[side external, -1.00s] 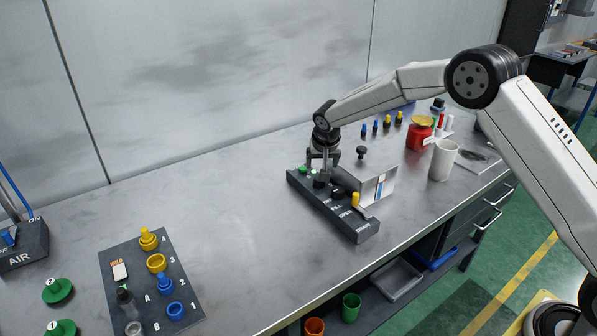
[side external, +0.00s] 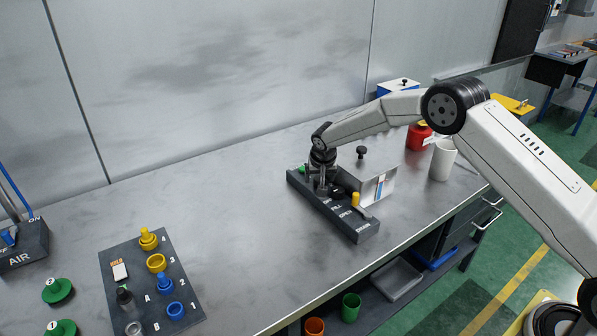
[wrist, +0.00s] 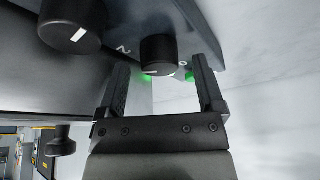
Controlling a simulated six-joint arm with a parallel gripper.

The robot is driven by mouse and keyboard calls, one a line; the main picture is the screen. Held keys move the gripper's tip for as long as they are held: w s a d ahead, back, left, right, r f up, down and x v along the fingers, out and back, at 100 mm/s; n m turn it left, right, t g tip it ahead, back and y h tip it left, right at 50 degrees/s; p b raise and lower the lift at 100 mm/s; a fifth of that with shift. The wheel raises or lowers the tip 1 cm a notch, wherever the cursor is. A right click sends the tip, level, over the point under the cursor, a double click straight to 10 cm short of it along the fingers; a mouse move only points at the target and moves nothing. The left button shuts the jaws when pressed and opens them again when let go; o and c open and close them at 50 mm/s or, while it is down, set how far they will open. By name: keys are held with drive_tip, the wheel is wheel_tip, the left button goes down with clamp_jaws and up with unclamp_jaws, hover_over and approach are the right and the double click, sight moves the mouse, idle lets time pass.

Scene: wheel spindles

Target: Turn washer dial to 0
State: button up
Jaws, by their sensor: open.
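The dark control panel (side external: 335,212) lies on the bench, with "FILL", "OPEN" and "DRAIN" lettering. My gripper (side external: 322,176) is low over its far-left half, pointing down, and hides the dial there. In the wrist view a small black dial (wrist: 158,52) with a white mark sits between the fingertips of my open gripper (wrist: 160,68). A gap shows on its right side; whether the left finger touches it I cannot tell. A "0" is printed just right of the dial and a "2" to its left. The white mark lies low on the dial, not clearly at the "0".
A larger black knob (wrist: 72,25) stands left of the dial in the wrist view. A green part (side external: 302,169) is at the panel's far end. A yellow-topped lever (side external: 355,199) and a pale metal box (side external: 378,186) stand close by.

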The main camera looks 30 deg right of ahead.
drive_tip(key=shift+w+f, duration=0.1)
drive_tip(key=shift+f, duration=0.15)
clamp_jaws()
drive_tip(key=shift+d+n, duration=0.1)
drive_tip(key=shift+n, duration=0.5)
drive_tip(key=shift+n+t+y, duration=0.3)
drive_tip(key=shift+n+y, duration=0.4)
drive_tip(key=shift+n, duration=0.5)
drive_tip(key=shift+d+n+y, duration=0.1)
drive_tip(key=shift+n+y, duration=0.5)
drive_tip(key=shift+n, duration=1.2)
